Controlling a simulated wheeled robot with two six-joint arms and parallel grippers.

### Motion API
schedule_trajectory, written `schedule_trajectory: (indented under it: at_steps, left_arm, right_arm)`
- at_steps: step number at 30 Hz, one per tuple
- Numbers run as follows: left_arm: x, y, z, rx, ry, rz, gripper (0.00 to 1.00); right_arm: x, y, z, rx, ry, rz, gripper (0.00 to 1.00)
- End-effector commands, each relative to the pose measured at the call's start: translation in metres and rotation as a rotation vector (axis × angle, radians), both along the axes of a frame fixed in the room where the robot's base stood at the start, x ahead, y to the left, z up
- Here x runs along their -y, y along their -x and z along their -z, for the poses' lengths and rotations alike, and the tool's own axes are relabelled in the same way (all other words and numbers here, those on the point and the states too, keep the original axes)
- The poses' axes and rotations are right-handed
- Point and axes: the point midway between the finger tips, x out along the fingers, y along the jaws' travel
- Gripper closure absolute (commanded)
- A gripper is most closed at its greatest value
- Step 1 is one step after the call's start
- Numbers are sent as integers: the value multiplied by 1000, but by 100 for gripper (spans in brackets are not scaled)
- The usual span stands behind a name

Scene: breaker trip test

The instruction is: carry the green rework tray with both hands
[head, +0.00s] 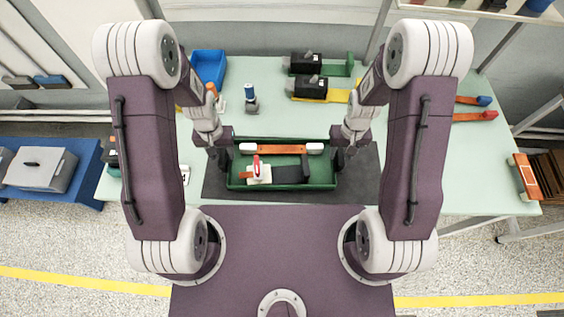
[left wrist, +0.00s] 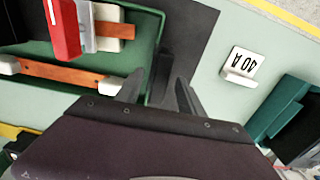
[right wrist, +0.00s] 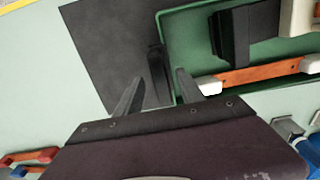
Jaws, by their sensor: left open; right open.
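The green rework tray (head: 280,187) sits on a dark mat on the pale green table, between my two grippers. It holds an orange bar with white ends (head: 280,149), a red and white part (head: 258,171) and a black part (head: 290,174). My left gripper (head: 228,158) is open at the tray's left end; in the left wrist view its fingers stand on either side of a dark handle-like piece (left wrist: 160,76). My right gripper (head: 340,159) is open at the right end, with a similar dark piece (right wrist: 157,72) between its fingers. Contact is not clear.
The dark mat (head: 365,185) shows bare around the tray. A blue bin (head: 208,66) and black devices (head: 305,63) stand behind. Orange-handled tools (head: 474,116) lie at right. A "40 A" tag (left wrist: 240,66) lies left of the mat. A blue side table (head: 85,175) stands at left.

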Motion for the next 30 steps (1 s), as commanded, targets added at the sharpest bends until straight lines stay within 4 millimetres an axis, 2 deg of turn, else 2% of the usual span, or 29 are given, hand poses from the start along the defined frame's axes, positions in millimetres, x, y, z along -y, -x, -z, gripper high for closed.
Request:
schedule_trajectory:
  at_steps: [5, 14, 19, 30]
  left_arm:
    - [0, 0, 14, -1, 0, 0, 55]
    - [0, 0, 16, 1, 0, 0, 55]
    - [0, 0, 16, 1, 0, 0, 99]
    - [0, 0, 15, 1, 0, 0, 100]
  right_arm:
    - [0, 0, 14, 0, 0, 0, 55]
    - [0, 0, 16, 2, 0, 0, 55]
    - [0, 0, 16, 1, 0, 0, 99]
    - [0, 0, 15, 1, 0, 0, 100]
